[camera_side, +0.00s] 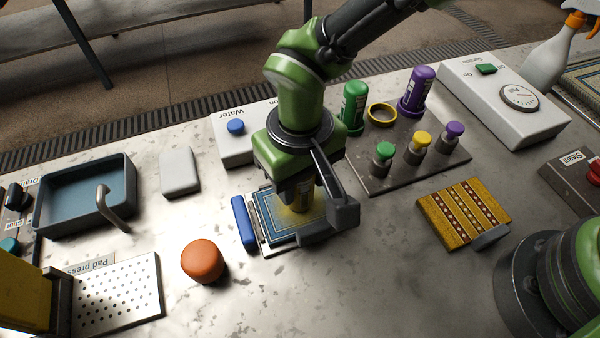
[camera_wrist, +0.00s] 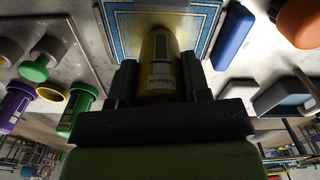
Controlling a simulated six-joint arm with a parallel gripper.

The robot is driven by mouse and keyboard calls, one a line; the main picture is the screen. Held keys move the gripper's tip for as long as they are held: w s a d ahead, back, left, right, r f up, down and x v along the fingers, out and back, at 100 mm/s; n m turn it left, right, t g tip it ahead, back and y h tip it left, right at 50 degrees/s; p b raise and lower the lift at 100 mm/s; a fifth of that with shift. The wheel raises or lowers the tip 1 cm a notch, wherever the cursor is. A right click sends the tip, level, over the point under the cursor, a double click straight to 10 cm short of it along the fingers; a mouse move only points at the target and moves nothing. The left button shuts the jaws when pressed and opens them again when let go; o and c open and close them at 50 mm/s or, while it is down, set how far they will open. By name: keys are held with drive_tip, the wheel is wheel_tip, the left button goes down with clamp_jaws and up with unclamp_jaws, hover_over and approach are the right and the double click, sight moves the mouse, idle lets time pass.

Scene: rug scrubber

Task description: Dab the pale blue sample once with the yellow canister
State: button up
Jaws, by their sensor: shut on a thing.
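My gripper (camera_side: 320,205) is shut on the yellow canister (camera_wrist: 160,62), which shows between the fingers in the wrist view. In the side view the canister is mostly hidden by my gripper. The blue-bordered sample (camera_side: 268,222) lies flat on a holder on the counter, directly below my gripper. It also shows in the wrist view (camera_wrist: 125,38), beyond the canister. A yellowish patch shows on the sample by the canister's end in the side view. I cannot tell whether the canister touches the sample.
A dark rack holds a green canister (camera_side: 352,108), a purple canister (camera_side: 416,92), an empty yellow ring (camera_side: 382,114) and capped stoppers. A blue bar (camera_side: 243,223) lies beside the sample. An orange knob-like block (camera_side: 203,262) stands front left. A patterned yellow sample (camera_side: 465,212) lies right.

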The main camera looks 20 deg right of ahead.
drive_tip(key=shift+r, duration=3.45)
drive_tip(key=d+r+m, duration=0.1)
drive_tip(key=d+r, duration=0.1)
drive_tip(key=d, duration=1.2)
drive_tip(key=d+r+m, duration=0.1)
drive_tip(key=d+r, duration=0.2)
drive_tip(key=d, duration=1.1)
drive_tip(key=shift+w+m, duration=0.3)
drive_tip(key=shift+w, duration=0.15)
